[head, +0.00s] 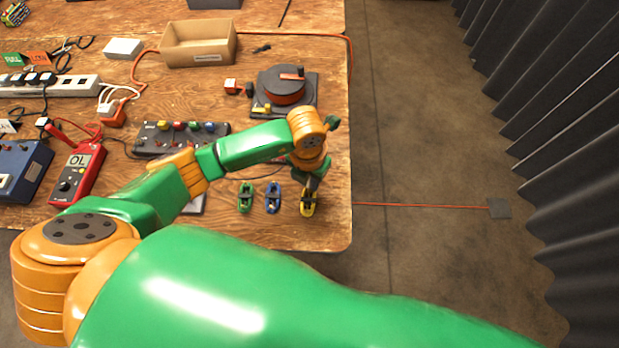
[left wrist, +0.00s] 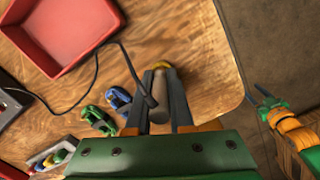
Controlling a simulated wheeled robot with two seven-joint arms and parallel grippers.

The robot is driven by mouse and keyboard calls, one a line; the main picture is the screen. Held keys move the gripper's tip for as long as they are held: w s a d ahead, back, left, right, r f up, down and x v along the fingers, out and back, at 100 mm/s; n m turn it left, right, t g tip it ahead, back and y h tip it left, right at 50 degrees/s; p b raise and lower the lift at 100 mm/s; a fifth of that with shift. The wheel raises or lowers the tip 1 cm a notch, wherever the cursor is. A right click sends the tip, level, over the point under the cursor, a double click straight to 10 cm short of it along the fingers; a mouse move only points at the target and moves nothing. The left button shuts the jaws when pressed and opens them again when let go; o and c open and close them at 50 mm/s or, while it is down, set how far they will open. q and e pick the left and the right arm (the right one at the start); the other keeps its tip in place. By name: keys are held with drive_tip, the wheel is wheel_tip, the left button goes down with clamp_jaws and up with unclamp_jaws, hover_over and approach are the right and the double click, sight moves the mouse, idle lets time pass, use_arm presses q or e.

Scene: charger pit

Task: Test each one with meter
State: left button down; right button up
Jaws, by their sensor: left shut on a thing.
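My left gripper (head: 311,186) is over the yellow piece (head: 308,207) near the table's front right corner. In the left wrist view, the left gripper (left wrist: 162,98) is shut on a tan cylinder (left wrist: 158,103), with yellow (left wrist: 162,66) showing past its far end. I cannot tell if the two touch. A black cable (left wrist: 128,64) runs up to the fingers. A blue piece (head: 272,198) and a green piece (head: 246,198) lie to the left. The red meter (head: 79,172) reads "OL" at the left. A green and orange part of mine (left wrist: 285,122), apparently the right gripper, is unclear.
A red tray (left wrist: 62,38) lies left of the gripper. A black strip with coloured knobs (head: 180,138), a blue box (head: 21,168), a dark round device (head: 283,90) and a cardboard box (head: 198,44) stand on the table. Floor lies beyond the right edge.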

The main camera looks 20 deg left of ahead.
use_arm(q)
drive_tip(key=shift+c, duration=2)
unclamp_jaws()
wheel_tip(320, 180, up, 8)
drive_tip(key=p, duration=0.6)
drive_tip(key=shift+f+p, duration=0.15)
drive_tip(key=shift+p, duration=0.15)
drive_tip(key=shift+f, duration=0.1)
